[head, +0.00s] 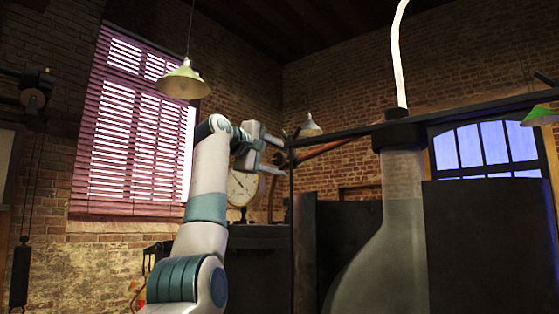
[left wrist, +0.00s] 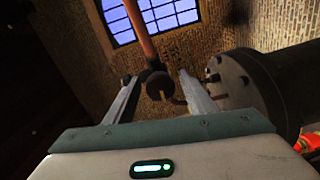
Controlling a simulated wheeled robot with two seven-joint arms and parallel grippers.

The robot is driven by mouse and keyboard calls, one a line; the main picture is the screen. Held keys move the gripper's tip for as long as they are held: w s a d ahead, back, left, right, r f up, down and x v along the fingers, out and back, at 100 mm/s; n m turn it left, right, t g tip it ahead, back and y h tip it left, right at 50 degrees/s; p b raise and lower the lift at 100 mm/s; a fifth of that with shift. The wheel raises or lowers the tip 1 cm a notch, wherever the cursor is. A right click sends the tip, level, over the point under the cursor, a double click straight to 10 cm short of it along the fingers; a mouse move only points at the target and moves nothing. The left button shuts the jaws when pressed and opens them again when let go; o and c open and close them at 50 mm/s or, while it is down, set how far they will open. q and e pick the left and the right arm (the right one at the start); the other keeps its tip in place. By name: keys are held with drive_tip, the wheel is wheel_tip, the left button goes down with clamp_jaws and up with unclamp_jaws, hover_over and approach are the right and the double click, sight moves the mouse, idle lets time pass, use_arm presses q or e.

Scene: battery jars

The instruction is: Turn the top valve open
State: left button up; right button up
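My left gripper (head: 283,156) is raised high in the middle of the head view, its two fingers spread apart one above the other. In the left wrist view the open gripper (left wrist: 158,82) has a dark round fitting (left wrist: 158,86) between or just beyond its fingertips. The fitting is on the end of a copper pipe (left wrist: 141,35); I cannot tell whether a finger touches it. In the head view the copper pipe (head: 325,148) slopes down to the fingertips. Which part is the top valve's handle is not clear. My right gripper is not in view.
A pressure gauge (head: 241,188) stands behind my left arm. A large glass jar (head: 400,240) with a dark cap and dark panels (head: 485,245) fill the right. A dark beam (head: 450,112) crosses above. A lamp (head: 183,83) hangs at upper left.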

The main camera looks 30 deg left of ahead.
use_arm(q)
drive_tip(key=shift+s, duration=0.1)
idle(0.3)
drive_tip(key=shift+s+a+f+b, duration=0.1)
drive_tip(key=shift+s+b, duration=0.45)
drive_tip(key=shift+b, duration=0.1)
drive_tip(key=s+a+r+b, duration=0.1)
drive_tip(key=s+b, duration=0.7)
drive_tip(key=s, duration=0.8)
drive_tip(key=shift+a+r, duration=0.15)
drive_tip(key=shift+r, duration=0.1)
